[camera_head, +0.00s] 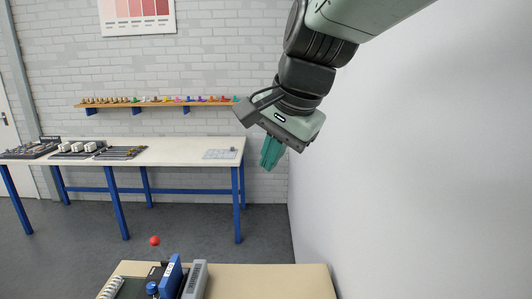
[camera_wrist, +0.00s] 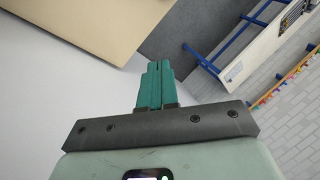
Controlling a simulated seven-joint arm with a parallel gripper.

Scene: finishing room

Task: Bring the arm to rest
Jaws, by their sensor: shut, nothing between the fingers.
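My gripper (camera_head: 268,163) hangs from my arm at the upper middle of the head view, its teal fingers pointing down. The fingers are shut with nothing between them. In the wrist view my gripper (camera_wrist: 157,66) also shows closed, its fingers side by side. It is in free air, apart from any surface, near the white wall at the right.
A near table (camera_head: 265,280) holds a blue object (camera_head: 170,278) and a grey one (camera_head: 196,279). A red ball (camera_head: 154,241) shows beyond it. A workbench (camera_head: 185,153) with blue legs stands at the back, below a shelf (camera_head: 150,103) of small coloured items.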

